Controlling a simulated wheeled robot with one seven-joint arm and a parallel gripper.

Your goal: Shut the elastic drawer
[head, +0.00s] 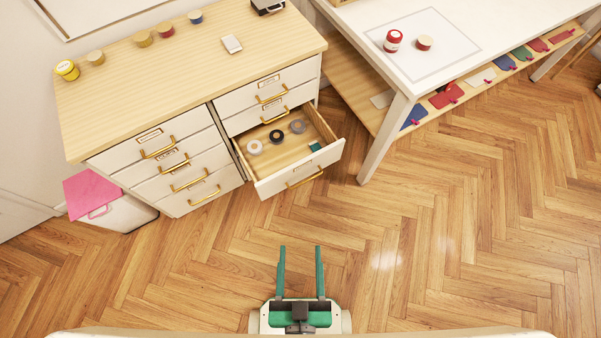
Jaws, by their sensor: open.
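One drawer (300,175) of the white cabinet stands pulled out, in the right column below two closed drawers. It has a white front with a brass handle (305,178). My gripper (300,248) is open and empty, with two green fingers pointing at the cabinet. It is over the floor, in front of the drawer and apart from it.
The cabinet's wooden top (190,65) holds several spools and a white box. A white table (430,60) with a lower shelf of coloured fabrics stands at right, one leg near the drawer. A white bin (118,213) with pink cloth stands at left. The wooden floor (430,240) ahead is clear.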

